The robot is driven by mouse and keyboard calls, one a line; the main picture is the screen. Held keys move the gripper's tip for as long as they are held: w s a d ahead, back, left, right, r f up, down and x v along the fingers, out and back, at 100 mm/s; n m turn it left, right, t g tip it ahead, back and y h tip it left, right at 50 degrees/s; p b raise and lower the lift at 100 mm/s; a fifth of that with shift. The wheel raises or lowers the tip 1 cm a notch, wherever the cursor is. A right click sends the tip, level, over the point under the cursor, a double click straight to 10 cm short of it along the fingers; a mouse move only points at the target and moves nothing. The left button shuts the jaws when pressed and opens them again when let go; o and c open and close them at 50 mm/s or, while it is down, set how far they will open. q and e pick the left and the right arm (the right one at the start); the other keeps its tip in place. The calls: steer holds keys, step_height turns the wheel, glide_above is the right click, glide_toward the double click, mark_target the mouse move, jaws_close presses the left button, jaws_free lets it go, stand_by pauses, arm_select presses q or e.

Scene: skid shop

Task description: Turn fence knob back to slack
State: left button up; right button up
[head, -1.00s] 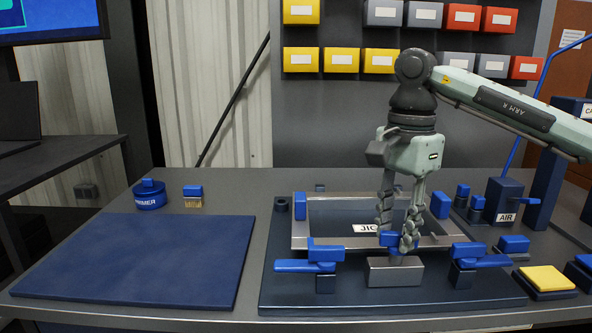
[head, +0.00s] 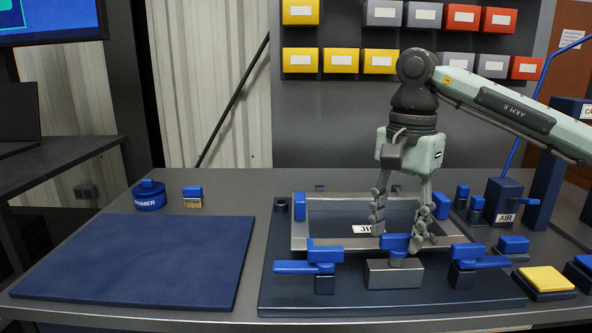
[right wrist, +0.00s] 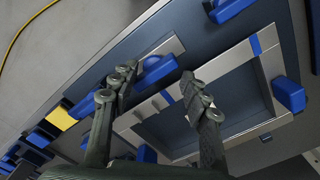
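The blue fence knob (head: 396,242) sits on top of the silver fence block (head: 394,274) at the front middle of the dark jig base. My right gripper (head: 398,231) points down at the knob, with one fingertip to its left and one close to its right. In the right wrist view the two fingers are spread, with the blue knob (right wrist: 156,72) between them; firm contact cannot be made out. The fingers hide part of the knob. My left gripper is not in view.
A silver frame (head: 300,225) lies on the jig base behind the block. Blue clamps (head: 308,267) (head: 481,262) flank the block. A yellow button (head: 546,279) is at right. The blue mat (head: 135,258) at left is bare.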

steer(key=shift+w+d+r, duration=0.2)
steer(key=shift+w+d, duration=0.05)
steer(key=shift+w, duration=0.05)
step_height(320, 180, up, 3)
steer(key=shift+w+p, duration=0.1)
steer(key=shift+p, duration=1.05)
step_height(320, 180, up, 2)
steer(key=shift+a+r+p, duration=0.1)
steer(key=shift+p, duration=0.45)
steer(key=shift+r, duration=1.05)
